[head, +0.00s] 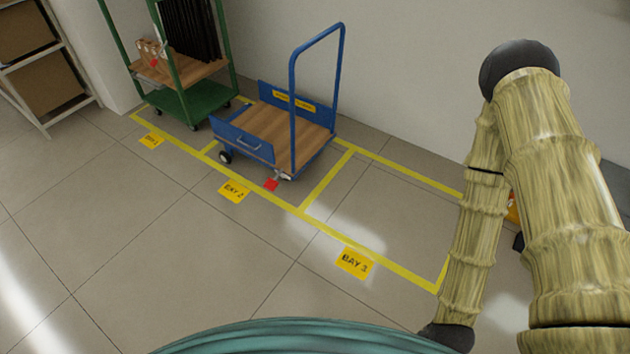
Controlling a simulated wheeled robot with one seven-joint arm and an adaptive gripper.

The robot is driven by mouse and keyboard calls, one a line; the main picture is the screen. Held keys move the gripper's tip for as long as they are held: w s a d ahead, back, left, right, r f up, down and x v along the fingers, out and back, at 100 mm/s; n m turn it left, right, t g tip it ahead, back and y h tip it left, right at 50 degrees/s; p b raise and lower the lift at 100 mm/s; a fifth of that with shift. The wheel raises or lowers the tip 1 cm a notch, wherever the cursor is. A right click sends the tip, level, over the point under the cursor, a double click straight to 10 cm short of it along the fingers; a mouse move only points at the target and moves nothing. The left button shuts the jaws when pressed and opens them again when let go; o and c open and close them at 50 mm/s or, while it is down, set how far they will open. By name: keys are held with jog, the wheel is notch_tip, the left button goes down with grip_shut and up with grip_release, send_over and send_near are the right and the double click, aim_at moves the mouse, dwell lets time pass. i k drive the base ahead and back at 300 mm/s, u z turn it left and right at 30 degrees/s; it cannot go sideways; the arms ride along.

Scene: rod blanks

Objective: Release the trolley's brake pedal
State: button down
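The blue trolley (312,128) with a wooden deck and a tall blue push handle stands inside the yellow-lined bay 2. A small red pedal (271,185) sticks out low at its near right corner, by a wheel, just above the floor. I cannot tell at this size whether the pedal is pressed down or up. My arm shows at the right, well apart from the trolley. My gripper is not in view.
A green shelf cart (190,101) stands in bay 1, left of the trolley. Bay 3 (365,215), to the right, is empty floor. A wall runs behind the bays. A rack with boxes (48,80) is at the far left. The floor in front is clear.

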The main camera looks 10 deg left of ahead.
aim_at(270, 184)
jog(key=z, duration=0.25)
jog(key=i, duration=0.7)
jog(key=u, duration=0.55)
jog(key=i, duration=0.7)
jog(key=u, duration=0.65)
